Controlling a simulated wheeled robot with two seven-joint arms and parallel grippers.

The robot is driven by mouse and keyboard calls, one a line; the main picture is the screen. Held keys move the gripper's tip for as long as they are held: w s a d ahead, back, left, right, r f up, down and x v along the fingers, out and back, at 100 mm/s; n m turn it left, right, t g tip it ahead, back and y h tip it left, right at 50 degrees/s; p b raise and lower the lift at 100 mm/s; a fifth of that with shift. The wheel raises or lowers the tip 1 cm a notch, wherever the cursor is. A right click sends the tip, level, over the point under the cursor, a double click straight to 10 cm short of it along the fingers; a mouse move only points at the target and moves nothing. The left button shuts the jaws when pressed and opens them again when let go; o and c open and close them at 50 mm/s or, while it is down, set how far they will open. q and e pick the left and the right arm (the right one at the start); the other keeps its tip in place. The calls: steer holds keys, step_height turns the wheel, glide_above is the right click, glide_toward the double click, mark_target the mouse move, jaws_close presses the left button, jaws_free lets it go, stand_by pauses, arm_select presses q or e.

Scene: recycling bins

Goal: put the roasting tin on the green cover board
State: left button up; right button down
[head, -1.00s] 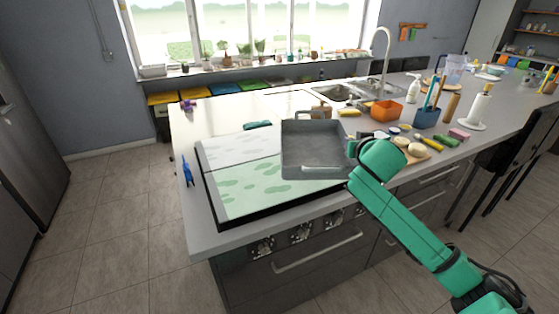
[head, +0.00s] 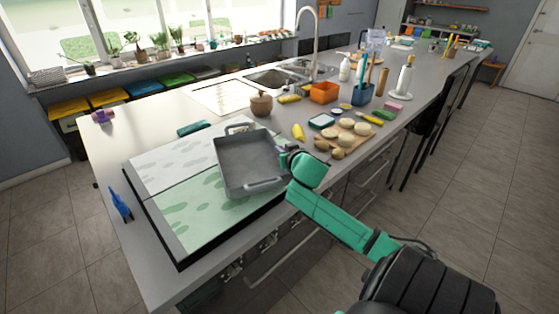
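The grey roasting tin (head: 248,160) has a handle at its near and far ends. It is over the right part of the boards on the counter; I cannot tell whether it touches them. The green cover board (head: 190,216), pale with green blotches, lies at the front of a black-edged hob area, its right part hidden by the tin. A whitish-grey patterned board (head: 165,165) lies behind it. My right gripper (head: 287,157) is at the tin's right rim and seems shut on it; the fingertips are partly hidden. My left gripper is not in view.
A lidded brown pot (head: 261,103) stands behind the tin. A wooden board (head: 345,140) with several round buns or potatoes is to the right, near a yellow item (head: 298,132). A blue object (head: 120,204) stands at the counter's left edge. The left back counter is mostly clear.

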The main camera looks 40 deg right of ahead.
steer(key=f, duration=0.3)
steer(key=shift+s+f, duration=0.1)
steer(key=shift+s, duration=0.15)
steer(key=shift+f, duration=0.2)
steer(key=c, duration=1)
jaws_free()
steer(key=shift+a+f, duration=0.1)
steer(key=shift+c, duration=0.2)
arm_select(q)
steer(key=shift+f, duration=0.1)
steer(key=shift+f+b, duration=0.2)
steer(key=shift+b, duration=0.1)
arm_select(e)
steer(key=v, duration=1.2)
